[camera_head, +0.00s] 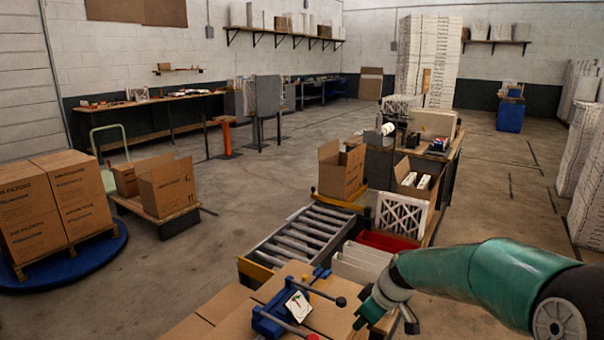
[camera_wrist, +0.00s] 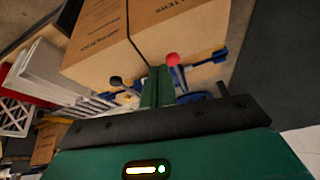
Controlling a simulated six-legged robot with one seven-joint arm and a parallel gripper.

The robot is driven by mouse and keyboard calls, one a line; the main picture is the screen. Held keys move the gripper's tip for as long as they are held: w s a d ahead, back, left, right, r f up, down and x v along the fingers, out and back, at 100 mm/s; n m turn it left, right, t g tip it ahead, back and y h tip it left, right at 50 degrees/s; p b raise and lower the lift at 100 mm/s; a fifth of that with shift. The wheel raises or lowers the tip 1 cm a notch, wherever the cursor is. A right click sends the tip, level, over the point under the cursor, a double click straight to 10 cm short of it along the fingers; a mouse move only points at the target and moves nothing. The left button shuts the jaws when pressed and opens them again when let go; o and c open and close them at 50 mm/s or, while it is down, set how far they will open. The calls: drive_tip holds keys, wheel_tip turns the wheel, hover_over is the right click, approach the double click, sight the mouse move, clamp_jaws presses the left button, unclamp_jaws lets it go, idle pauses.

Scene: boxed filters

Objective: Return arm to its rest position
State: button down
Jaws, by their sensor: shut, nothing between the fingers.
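My green arm (camera_head: 480,275) reaches in from the right edge of the head view, bent, with its end low over the front work area. My gripper (camera_head: 366,318) hangs to the right of the blue clamp-like tool (camera_head: 270,322). In the wrist view my gripper's green fingers (camera_wrist: 158,78) are together, with nothing seen between them. Past them in that view are a red knob (camera_wrist: 172,59), a dark knob (camera_wrist: 116,81) and blue parts. Whether the fingers touch anything cannot be told.
Cardboard (camera_head: 225,312) lies under the blue tool. A roller conveyor (camera_head: 305,238) runs behind it, with an open carton (camera_head: 341,170) at its far end. White panels (camera_head: 357,265) stand close left of my arm. Open floor (camera_head: 490,190) lies at the right.

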drive_tip(key=s+r+m+t+h, duration=0.1)
drive_tip(key=s+r+m, duration=0.2)
drive_tip(key=s, duration=0.5)
drive_tip(key=s+d+r+m+t+h, duration=0.1)
drive_tip(key=s+r+m, duration=0.2)
drive_tip(key=s+r, duration=0.3)
drive_tip(key=s+r+m+t+h, duration=0.1)
drive_tip(key=s+r, duration=0.4)
drive_tip(key=s, duration=0.7)
drive_tip(key=m+h, duration=0.1)
drive_tip(key=m, duration=0.1)
drive_tip(key=shift+s+d+m, duration=0.2)
drive_tip(key=shift+m, duration=0.1)
